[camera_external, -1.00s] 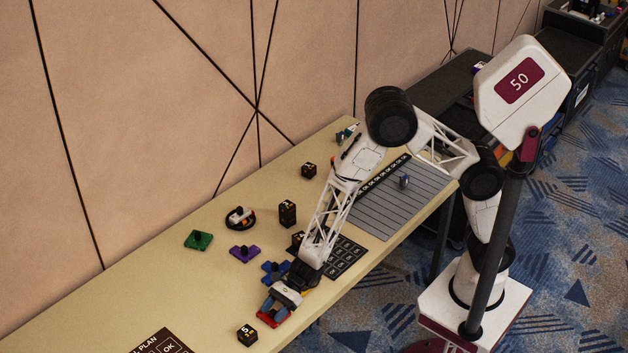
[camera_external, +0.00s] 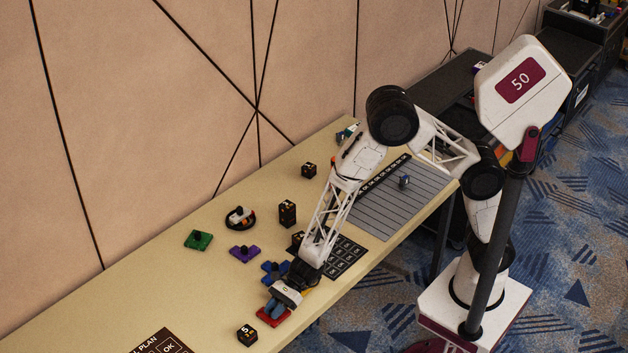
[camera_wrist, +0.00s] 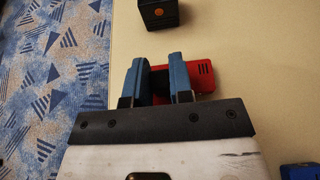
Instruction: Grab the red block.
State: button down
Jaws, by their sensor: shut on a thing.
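The red block (camera_external: 273,316) lies flat on the beige table near its front edge. In the wrist view the red block (camera_wrist: 201,75) shows between and to the right of the blue fingers, with small dark slots at its right end. My gripper (camera_external: 272,306) is over it, its fingers pointing down. In the wrist view my gripper (camera_wrist: 161,72) has its two blue fingers closed on a dark part on top of the block, which is mostly hidden between them. I cannot tell any gap under the block.
A black cube (camera_external: 247,334) stands just left of the red block. A blue piece (camera_external: 273,270) lies close behind my gripper. Purple (camera_external: 244,253) and green (camera_external: 199,240) pieces lie farther back, by a round black-rimmed item (camera_external: 240,217). A dark grid mat (camera_external: 346,258) lies right.

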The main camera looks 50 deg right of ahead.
jog(key=shift+r, duration=1.35)
jog(key=shift+s+d+r, duration=0.15)
jog(key=shift+d+r, duration=0.05)
jog(key=shift+r, duration=0.1)
jog(key=s+d+r, duration=0.1)
jog(key=s+d, duration=0.8)
jog(key=d, duration=0.3)
jog(key=shift+s+r, duration=0.15)
jog(key=shift+s, duration=0.1)
jog(key=shift+d, duration=0.15)
jog(key=shift+w, duration=0.1)
